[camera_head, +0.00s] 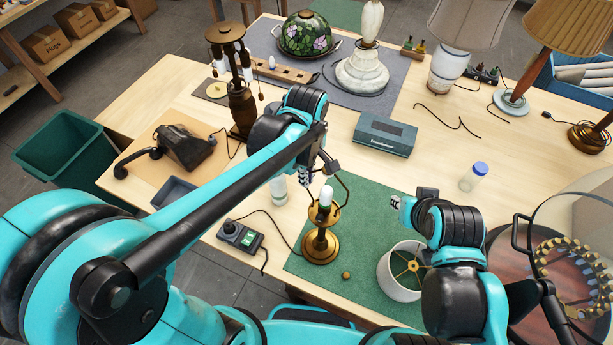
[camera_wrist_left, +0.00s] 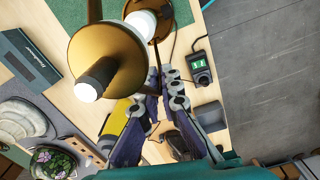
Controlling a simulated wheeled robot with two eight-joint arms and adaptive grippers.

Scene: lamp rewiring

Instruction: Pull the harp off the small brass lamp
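The small brass lamp (camera_head: 321,246) stands upright on the green mat, with a white bulb (camera_head: 327,194) above its brass cup. The thin dark harp (camera_head: 347,184) bows out beside the bulb; its left side is partly hidden. My left gripper (camera_head: 310,175) is at the harp's upper left. In the left wrist view, the left fingertips (camera_wrist_left: 161,98) are a little apart with a thin wire running toward the gap; contact is not clear. The brass cup (camera_wrist_left: 112,45) is close beside them. My right gripper (camera_head: 397,203) is right of the lamp, apart from it, its fingers too small to judge.
A white shade (camera_head: 401,272) lies right of the lamp, and a small brass knob (camera_head: 346,275) lies near its base. A grey-blue box (camera_head: 385,136) is behind. A black device with a green screen (camera_head: 240,236) and its cord are to the left. A clear bottle (camera_head: 473,177) stands right.

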